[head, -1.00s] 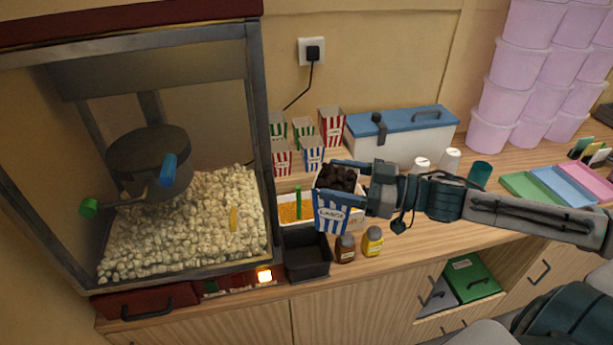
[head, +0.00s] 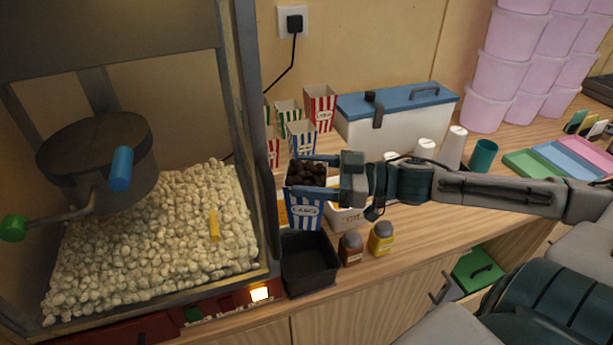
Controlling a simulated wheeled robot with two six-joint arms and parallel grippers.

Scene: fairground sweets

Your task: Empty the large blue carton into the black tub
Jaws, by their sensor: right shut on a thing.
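The large blue carton (head: 304,211) has blue and white stripes and a label that reads LARGE. It is filled with dark brown round pieces (head: 307,173). My right gripper (head: 325,179) is shut on the carton from the right and holds it nearly upright, just behind the black tub. The black tub (head: 309,281) stands at the counter's front edge and looks empty. The carton's lower edge overlaps the tub's back rim in the view; the gap between them cannot be told. My left gripper is not in view.
The popcorn machine (head: 250,215) stands close on the tub's left. Two small jars, brown (head: 350,248) and yellow (head: 381,238), stand right of the tub. Striped cartons (head: 320,108) and a blue-lidded white box (head: 392,133) are behind. Free counter (head: 440,230) lies at the right.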

